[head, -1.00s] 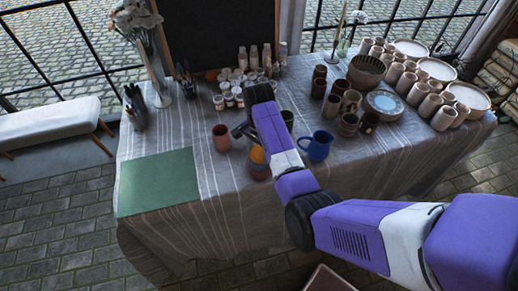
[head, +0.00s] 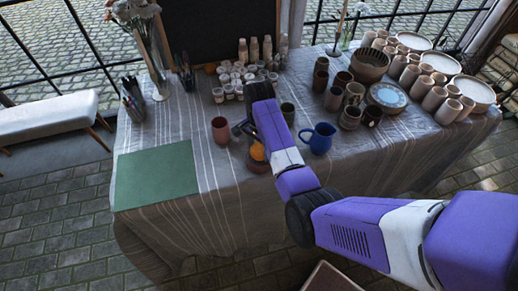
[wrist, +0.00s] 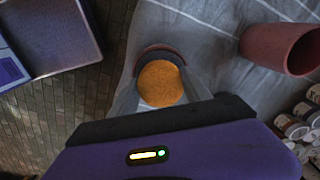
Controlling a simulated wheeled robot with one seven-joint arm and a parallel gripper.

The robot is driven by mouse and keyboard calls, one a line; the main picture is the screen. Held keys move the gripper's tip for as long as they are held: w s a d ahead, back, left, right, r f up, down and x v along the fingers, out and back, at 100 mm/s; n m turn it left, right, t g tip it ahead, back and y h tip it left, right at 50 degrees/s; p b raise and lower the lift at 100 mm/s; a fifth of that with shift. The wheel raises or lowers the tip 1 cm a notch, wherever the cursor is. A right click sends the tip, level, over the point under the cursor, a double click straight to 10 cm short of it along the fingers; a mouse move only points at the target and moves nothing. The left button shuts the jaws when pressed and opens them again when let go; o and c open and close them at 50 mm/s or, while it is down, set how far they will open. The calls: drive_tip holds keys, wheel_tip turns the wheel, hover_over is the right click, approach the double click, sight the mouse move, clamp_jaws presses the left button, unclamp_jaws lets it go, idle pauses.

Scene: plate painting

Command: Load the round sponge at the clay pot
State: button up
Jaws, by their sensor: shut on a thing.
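My gripper (wrist: 161,92) is shut on the round orange sponge (wrist: 160,82), which sits between its fingers in the wrist view. The sponge also shows in the head view (head: 257,151), below the end of my arm. A reddish-brown clay pot (head: 257,165) stands directly below the sponge, near the table's front edge. In the wrist view its rim (wrist: 159,48) shows as an arc behind the sponge; the sponge and fingers hide most of it. I cannot tell whether the sponge touches the pot.
A pink-red cup (head: 220,131) stands left of the pot and a blue jug (head: 319,138) to the right. A dark green cup (head: 288,113) and small paint jars (head: 231,88) are behind. A green mat (head: 155,176) lies at the left. Pottery fills the right side.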

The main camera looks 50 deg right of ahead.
sight(259, 149)
drive_tip(key=shift+f, duration=0.65)
idle(1.9)
drive_tip(key=shift+r+p, duration=2.05)
drive_tip(key=shift+r, duration=1.55)
